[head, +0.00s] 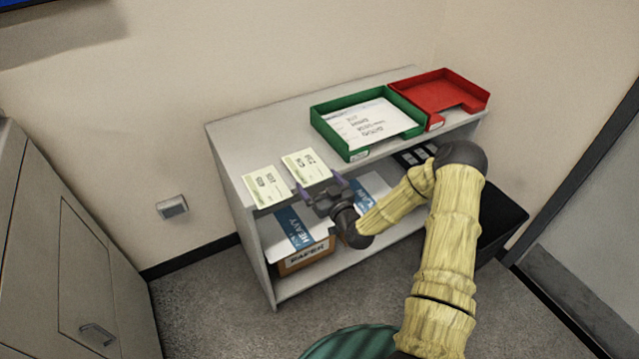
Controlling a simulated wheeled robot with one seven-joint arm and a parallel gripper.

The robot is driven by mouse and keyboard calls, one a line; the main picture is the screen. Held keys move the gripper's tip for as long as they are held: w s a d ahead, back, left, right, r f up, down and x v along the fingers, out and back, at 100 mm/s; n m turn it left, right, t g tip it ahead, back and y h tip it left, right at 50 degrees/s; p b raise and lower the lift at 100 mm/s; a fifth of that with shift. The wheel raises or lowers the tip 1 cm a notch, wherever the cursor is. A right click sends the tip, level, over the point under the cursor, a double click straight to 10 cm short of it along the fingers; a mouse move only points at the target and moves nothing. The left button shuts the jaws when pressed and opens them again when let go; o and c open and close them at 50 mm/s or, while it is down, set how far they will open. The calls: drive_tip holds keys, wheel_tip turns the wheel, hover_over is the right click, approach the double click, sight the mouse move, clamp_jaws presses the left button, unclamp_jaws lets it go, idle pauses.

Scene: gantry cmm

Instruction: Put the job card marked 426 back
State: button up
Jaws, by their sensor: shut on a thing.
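Two pale green job cards lie side by side at the front left of the shelf unit's top: a left card (267,186) and a right card (306,167). Both bear dark print that looks upside down, and I cannot surely read which is 426. My gripper (321,186) is at the near edge of the right card, with a purple finger at each side of it. It is shut on that card. I cannot tell whether the card is lifted or still touches the top.
A green tray (350,146) with white papers and a red tray (450,88) stand on the right of the shelf unit (235,135). A box (305,257) sits on the lower shelf. A dark bin (505,222) stands to the right.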

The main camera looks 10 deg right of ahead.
drive_tip(key=shift+f+b, duration=0.35)
drive_tip(key=shift+f, duration=0.25)
drive_tip(key=o, duration=0.7)
drive_tip(key=shift+c, duration=0.2)
drive_tip(key=shift+r, duration=0.1)
drive_tip(key=shift+r+p, duration=0.45)
drive_tip(key=shift+r, duration=0.15)
drive_tip(key=b+v, duration=0.1)
drive_tip(key=v, duration=1.1)
